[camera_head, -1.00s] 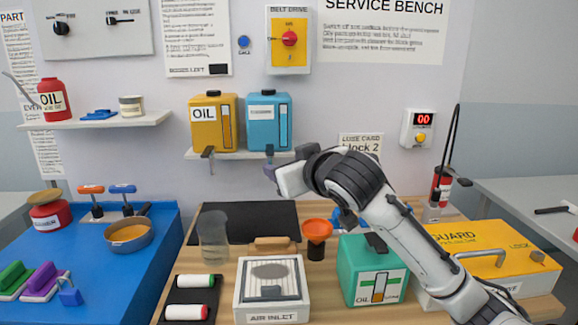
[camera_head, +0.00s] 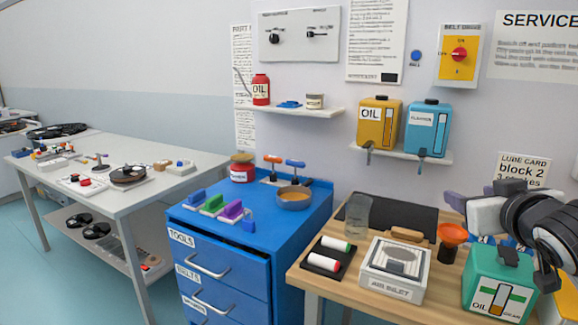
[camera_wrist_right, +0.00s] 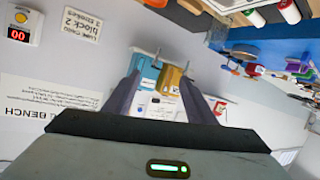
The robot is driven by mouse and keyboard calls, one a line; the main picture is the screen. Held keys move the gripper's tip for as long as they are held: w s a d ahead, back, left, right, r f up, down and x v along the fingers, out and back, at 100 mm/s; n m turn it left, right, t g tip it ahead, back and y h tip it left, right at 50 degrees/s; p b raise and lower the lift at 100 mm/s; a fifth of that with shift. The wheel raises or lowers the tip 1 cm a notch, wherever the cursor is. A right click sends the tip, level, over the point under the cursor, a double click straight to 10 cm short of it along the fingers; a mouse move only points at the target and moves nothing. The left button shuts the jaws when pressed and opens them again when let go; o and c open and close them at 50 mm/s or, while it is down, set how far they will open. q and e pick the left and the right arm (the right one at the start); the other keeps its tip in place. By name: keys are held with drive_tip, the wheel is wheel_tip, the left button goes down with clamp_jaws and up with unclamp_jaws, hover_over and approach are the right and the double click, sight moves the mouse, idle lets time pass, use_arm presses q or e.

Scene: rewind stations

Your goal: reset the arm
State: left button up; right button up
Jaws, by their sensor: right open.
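My right arm reaches in from the right edge in the head view. Its gripper (camera_head: 480,194) is held up over the right part of the wooden bench, in front of the wall. Its two grey-purple fingers are apart with nothing between them. In the right wrist view the gripper (camera_wrist_right: 163,82) also shows open and empty. Beyond its fingers are the blue jug (camera_wrist_right: 146,72) and the yellow oil jug (camera_wrist_right: 171,80), both clear of the fingers. My left gripper is not in view.
The wooden bench (camera_head: 300,276) holds an air inlet box (camera_head: 392,285), an orange funnel (camera_head: 453,233) and a green oil can (camera_head: 497,283) below my right gripper. A blue drawer cabinet (camera_head: 225,250) stands left. A white table (camera_head: 110,205) with several items stands farther left.

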drive_tip(key=s+a+f+n+g+y, duration=0.1)
drive_tip(key=s+a+f+g, duration=0.2)
drive_tip(key=f, duration=0.5)
drive_tip(key=s+a+f+g, duration=0.15)
drive_tip(key=s+f, duration=0.25)
drive_tip(key=f, duration=0.5)
drive_tip(key=s+a+f+n+g+y, duration=0.1)
drive_tip(key=s+a+f, duration=0.3)
drive_tip(key=f, duration=0.4)
drive_tip(key=s+a+f+g, duration=0.15)
drive_tip(key=s+f, duration=0.25)
drive_tip(key=s, duration=0.4)
drive_tip(key=s+a+f+g, duration=0.1)
drive_tip(key=s+f+g, duration=0.1)
drive_tip(key=s+f, duration=0.4)
drive_tip(key=s+a+f+g, duration=0.1)
drive_tip(key=s+f+g, duration=0.15)
drive_tip(key=s, duration=0.65)
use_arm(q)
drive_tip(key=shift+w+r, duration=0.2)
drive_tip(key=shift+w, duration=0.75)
use_arm(e)
drive_tip(key=w+a+f+t+y, duration=0.1)
drive_tip(key=w+a+f+t, duration=0.1)
drive_tip(key=f, duration=0.4)
drive_tip(key=w+a+f+t+y, duration=0.2)
drive_tip(key=a+f+t, duration=0.1)
drive_tip(key=f, duration=0.4)
drive_tip(key=shift+w, duration=0.15)
